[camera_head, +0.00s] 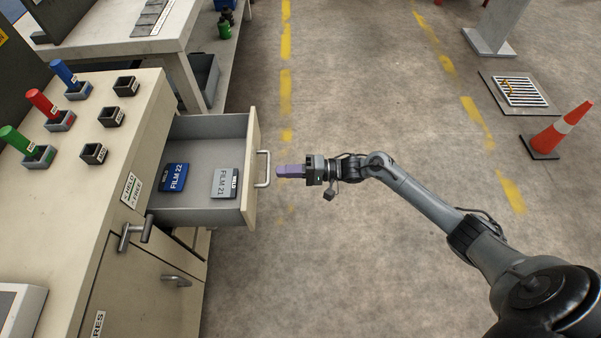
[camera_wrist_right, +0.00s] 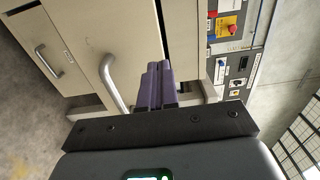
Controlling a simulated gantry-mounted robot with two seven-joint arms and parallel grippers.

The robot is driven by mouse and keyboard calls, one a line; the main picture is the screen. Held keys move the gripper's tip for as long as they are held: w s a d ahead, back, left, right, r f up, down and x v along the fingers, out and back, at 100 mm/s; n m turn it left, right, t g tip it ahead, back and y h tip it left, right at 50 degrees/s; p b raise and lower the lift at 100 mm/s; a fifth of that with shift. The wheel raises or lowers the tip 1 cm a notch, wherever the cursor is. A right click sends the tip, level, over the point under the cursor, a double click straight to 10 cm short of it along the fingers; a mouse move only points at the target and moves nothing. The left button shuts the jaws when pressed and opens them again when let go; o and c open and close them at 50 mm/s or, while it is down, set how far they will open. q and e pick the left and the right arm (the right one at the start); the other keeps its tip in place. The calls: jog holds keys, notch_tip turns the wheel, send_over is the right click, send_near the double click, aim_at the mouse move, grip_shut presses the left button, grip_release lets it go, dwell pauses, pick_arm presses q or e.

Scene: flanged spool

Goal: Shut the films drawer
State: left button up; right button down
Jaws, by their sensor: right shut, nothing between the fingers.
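The films drawer (camera_head: 205,214) stands pulled out of the beige cabinet in the head view. A blue box marked FILM 22 (camera_head: 174,178) and a grey box marked FILM 21 (camera_head: 225,183) lie inside it. Its pale bar handle (camera_head: 264,169) is on the drawer front. My right gripper (camera_head: 279,171) is shut and empty, its purple fingertips just right of the handle. In the right wrist view the purple fingers (camera_wrist_right: 155,85) are together beside the handle (camera_wrist_right: 113,84); I cannot tell whether they touch it. My left gripper is not in view.
The cabinet top (camera_head: 75,185) holds green, red and blue handled tools in sockets and several empty black sockets. A T-shaped handle (camera_head: 135,233) sticks out below the drawer. The floor right of the drawer is clear around my arm.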

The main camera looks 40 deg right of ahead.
aim_at(249, 172)
jog(key=b+x, duration=0.3)
jog(key=x, duration=0.3)
jog(key=shift+a+f, duration=0.1)
jog(key=shift+a, duration=0.05)
jog(key=shift+w+a, duration=0.35)
